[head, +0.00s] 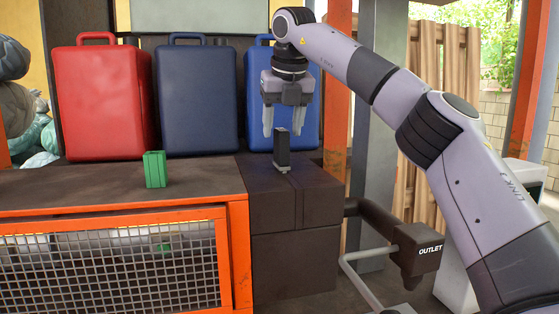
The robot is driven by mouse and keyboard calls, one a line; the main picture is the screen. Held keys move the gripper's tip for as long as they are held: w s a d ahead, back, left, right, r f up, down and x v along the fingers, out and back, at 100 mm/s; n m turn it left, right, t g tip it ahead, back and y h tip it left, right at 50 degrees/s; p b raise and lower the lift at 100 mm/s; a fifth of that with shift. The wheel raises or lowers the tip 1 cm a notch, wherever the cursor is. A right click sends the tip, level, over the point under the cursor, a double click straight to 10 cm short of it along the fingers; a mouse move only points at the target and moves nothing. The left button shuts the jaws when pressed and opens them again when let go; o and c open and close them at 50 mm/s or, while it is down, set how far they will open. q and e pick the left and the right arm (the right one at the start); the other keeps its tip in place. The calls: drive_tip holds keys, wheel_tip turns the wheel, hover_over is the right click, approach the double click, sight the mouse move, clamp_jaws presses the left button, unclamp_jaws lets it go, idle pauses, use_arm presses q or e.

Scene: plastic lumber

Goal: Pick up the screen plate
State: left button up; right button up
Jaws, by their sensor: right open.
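A small dark upright piece (282,148), probably the screen plate, stands on top of the dark brown machine block (295,190) right of the orange-framed bench. It has a paler foot at its lower end. My right gripper (283,128) points straight down above it, with two pale fingers apart and nothing held between them. The fingertips are near the height of the piece's top, one to each side in the picture. I cannot tell the exact depth between them. My left gripper is not in view.
Red (103,105), dark blue (196,103) and blue (253,100) cases stand behind. A green block (154,170) sits on the bench top (80,190), above a wire-mesh front (110,270). A pipe marked OUTLET (415,247) juts out at lower right.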

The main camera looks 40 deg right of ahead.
sight(282, 130)
drive_tip(key=x, duration=0.4)
drive_tip(key=shift+d, duration=0.1)
clamp_jaws()
drive_tip(key=shift+r, duration=0.2)
wheel_tip(282, 130, up, 7)
drive_tip(key=shift+r+p, duration=0.1)
drive_tip(key=shift+p, duration=1.15)
drive_tip(key=shift+r, duration=1.2)
